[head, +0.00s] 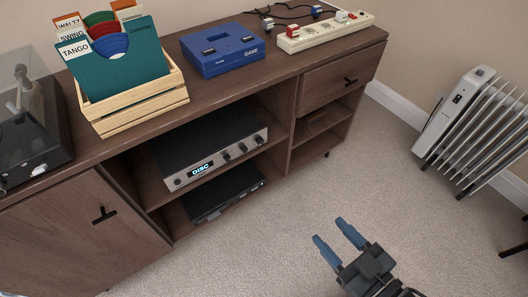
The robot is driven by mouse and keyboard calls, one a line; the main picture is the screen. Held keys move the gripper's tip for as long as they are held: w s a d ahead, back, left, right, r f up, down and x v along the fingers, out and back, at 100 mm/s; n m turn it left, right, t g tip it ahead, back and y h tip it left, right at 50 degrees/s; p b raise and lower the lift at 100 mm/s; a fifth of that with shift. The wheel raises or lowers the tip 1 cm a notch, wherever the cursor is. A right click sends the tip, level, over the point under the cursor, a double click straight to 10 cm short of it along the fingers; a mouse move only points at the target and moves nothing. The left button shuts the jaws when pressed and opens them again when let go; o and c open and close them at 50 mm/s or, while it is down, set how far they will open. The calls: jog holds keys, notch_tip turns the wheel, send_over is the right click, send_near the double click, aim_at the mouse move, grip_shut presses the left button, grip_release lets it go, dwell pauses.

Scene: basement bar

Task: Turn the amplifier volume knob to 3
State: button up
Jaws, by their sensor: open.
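The amplifier (206,140) is a dark box with a silver front on the upper shelf of the wooden cabinet's open bay. Its lit display (201,168) reads "DISC". Several dark knobs sit on the front to the right of the display, the rightmost knob (259,139) near the edge. I cannot tell which is the volume knob, and no scale marks are readable. My gripper (331,236) is at the lower right, in front of the cabinet and above the carpet. Its two blue fingers are apart, with nothing between them. It is clear of the amplifier.
A second dark device (223,192) lies on the shelf below. The cabinet (240,90) carries a turntable (28,125), a record crate (140,107), a blue console (222,48) and a power strip (327,31). A radiator (480,130) stands at right. Carpet before the cabinet is clear.

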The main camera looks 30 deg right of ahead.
jog(key=w+d+f+t+b, duration=0.1)
jog(key=w+d+f+b, duration=0.2)
jog(key=w+f, duration=0.45)
jog(key=w+d+f+b, duration=0.2)
jog(key=w+f, duration=0.4)
jog(key=w, duration=0.3)
jog(key=b, duration=0.4)
send_near(261, 143)
jog(key=shift+n+t, duration=0.3)
jog(key=shift+n, duration=0.1)
jog(key=shift+w+d+f+b, duration=0.1)
jog(key=shift+w+b, duration=0.55)
jog(key=shift+w, duration=1.4)
jog(key=shift+w+d+f+b, duration=0.1)
jog(key=shift+w+b, duration=0.5)
jog(key=shift+w, duration=1.45)
grip_shut()
